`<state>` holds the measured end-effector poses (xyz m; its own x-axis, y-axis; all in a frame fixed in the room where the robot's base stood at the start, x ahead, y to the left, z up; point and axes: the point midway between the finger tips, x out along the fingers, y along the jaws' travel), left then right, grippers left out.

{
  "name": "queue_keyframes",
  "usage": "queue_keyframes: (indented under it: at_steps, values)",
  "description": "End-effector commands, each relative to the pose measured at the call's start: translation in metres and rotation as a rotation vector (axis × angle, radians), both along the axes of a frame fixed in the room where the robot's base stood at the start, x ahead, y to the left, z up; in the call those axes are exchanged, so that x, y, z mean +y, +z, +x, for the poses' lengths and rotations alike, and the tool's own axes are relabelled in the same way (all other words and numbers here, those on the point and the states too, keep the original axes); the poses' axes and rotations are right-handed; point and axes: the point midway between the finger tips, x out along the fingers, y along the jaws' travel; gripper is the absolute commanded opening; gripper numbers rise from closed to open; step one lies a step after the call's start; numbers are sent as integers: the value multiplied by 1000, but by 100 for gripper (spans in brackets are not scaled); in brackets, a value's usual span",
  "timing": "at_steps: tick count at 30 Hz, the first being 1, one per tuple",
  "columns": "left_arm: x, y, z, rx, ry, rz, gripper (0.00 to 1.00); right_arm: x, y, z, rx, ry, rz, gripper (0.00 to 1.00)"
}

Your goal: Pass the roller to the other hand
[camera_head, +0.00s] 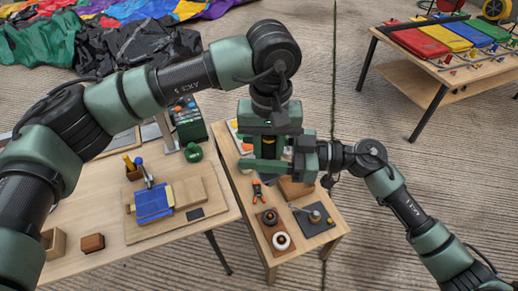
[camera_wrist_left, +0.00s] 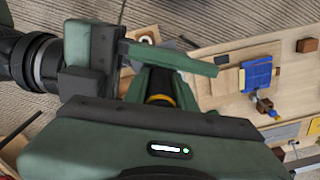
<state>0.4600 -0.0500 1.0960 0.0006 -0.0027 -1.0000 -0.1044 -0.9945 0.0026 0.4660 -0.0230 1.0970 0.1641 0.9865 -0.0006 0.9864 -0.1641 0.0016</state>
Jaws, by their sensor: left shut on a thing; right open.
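My left gripper (camera_head: 269,138) points down above the narrow right-hand table and is shut on the roller (camera_head: 269,143). Only a dark part with a yellow band shows between its fingers; the band also shows in the left wrist view (camera_wrist_left: 160,100). The roller's lower end is hidden. My right gripper (camera_head: 264,157) comes in from the right, just below and around the left fingers. It is open, and one long green finger (camera_wrist_left: 172,58) shows in the left wrist view beside the roller. I cannot tell whether it touches the roller.
The narrow table (camera_head: 335,231) holds orange pliers (camera_head: 258,190), a brown block (camera_head: 295,188), a wooden tray with tape rolls (camera_head: 283,241) and a dark mat with a metal tool (camera_head: 315,217). The left table (camera_head: 130,268) holds a board with a blue piece (camera_head: 153,205).

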Motion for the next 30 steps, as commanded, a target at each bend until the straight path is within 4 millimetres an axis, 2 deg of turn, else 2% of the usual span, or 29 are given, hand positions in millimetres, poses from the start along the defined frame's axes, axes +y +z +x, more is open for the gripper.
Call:
queue_keyframes:
  at_steps: [1,6,9,10,12,23,26,30]
  values:
    - [0,1,0,-1,0,-1,0,0,0,0,0,0,0,48]
    - [0,1,0,-1,0,-1,0,0,0,0,0,-1,0,1]
    - [0,1,0,0,0,-1,0,-1,0,0,0,-2,0,0]
    - [0,1,0,0,0,-1,0,-1,0,1,0,-2,0,32]
    - [0,1,0,0,0,-1,0,-1,0,0,0,-2,0,51]
    - [0,1,0,-1,0,-1,0,-2,0,0,0,-1,0,51]
    - [0,1,0,-1,0,-1,0,-9,0,-1,1,-3,-1,51]
    - [0,1,0,-1,0,-1,0,-30,-1,-4,3,-2,-4,51]
